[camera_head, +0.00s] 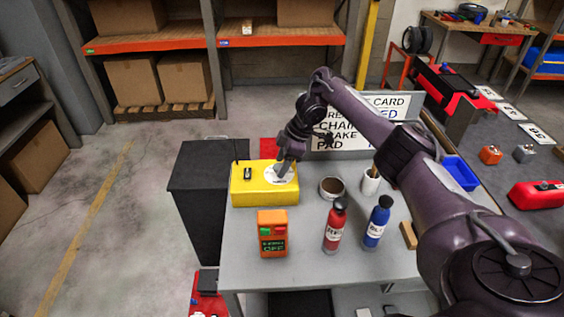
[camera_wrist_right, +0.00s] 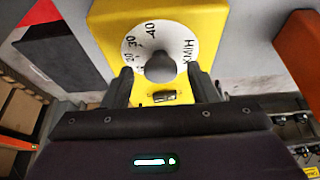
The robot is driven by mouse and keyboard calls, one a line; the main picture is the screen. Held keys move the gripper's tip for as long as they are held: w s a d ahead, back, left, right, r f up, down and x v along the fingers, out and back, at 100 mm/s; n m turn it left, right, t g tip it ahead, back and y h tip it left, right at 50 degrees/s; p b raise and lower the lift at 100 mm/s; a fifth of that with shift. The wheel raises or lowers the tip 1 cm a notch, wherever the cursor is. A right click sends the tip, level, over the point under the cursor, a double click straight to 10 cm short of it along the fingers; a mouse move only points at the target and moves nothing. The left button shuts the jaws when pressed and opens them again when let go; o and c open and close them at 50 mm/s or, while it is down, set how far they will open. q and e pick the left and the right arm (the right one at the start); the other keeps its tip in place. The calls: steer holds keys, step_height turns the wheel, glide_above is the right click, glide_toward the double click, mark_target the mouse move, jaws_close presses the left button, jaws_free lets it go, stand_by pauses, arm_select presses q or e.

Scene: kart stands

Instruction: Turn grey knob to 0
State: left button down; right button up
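A yellow box (camera_head: 250,190) stands on the grey table, with a white round dial on its top. My right gripper (camera_head: 284,170) is over the dial, pointing down, and hides the knob in the head view. In the wrist view its fingers (camera_wrist_right: 160,75) are apart, one on each side of the knob, with gaps to it. My left gripper is not in view.
A small black switch (camera_head: 248,174) is on the box's left. An orange device (camera_head: 272,233) stands in front, with a red bottle (camera_head: 336,227) and blue bottle (camera_head: 377,222) to its right. A round tin (camera_head: 331,188) and white cup (camera_head: 371,182) stand right of the box.

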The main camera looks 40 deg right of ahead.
steer(key=p+v, duration=0.3)
steer(key=v, duration=0.4)
steer(key=shift+r, duration=0.35)
steer(key=shift+s, duration=0.1)
stand_by(0.4)
